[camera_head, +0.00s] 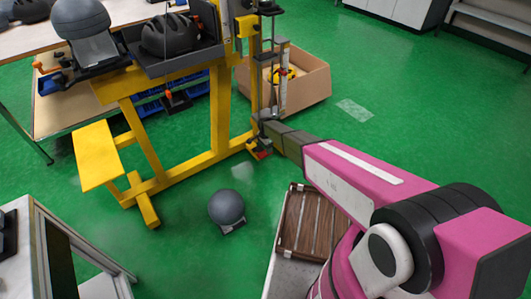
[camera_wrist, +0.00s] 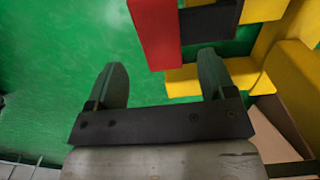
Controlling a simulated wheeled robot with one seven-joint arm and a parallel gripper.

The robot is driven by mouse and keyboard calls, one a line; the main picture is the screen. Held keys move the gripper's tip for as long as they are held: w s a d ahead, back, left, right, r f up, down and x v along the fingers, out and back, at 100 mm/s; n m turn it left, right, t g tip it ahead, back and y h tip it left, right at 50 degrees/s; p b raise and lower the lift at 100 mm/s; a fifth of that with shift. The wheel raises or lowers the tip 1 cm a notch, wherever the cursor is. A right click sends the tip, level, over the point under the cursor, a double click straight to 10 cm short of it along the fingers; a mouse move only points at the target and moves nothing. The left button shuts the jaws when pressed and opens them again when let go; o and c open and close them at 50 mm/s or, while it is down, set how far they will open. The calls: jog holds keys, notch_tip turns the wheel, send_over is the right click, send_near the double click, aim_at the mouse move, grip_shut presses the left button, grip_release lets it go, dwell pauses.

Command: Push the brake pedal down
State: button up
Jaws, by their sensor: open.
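A small red piece (camera_head: 262,154), which looks like the brake pedal, sits low at the foot of the yellow drop tower (camera_head: 222,110). In the wrist view the red pedal (camera_wrist: 155,35) is a flat red block beside a dark part, close ahead of my fingertips and roughly between them in the picture. My gripper (camera_wrist: 161,75) has its two dark fingers spread with nothing between them. In the head view my gripper (camera_head: 262,122) is small beside the tower post, above the pedal. I cannot tell whether it touches the pedal.
A cardboard box (camera_head: 305,82) stands behind the tower. A grey ball-shaped head (camera_head: 226,207) lies on the green floor left of my arm. A brown slatted crate (camera_head: 305,225) is near my base. A dark helmet (camera_head: 168,35) rests on the tower's tray. Open floor lies right.

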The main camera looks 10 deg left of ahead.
aim_at(265, 153)
notch_tip(265, 153, down, 5)
jog(key=shift+r, duration=0.1)
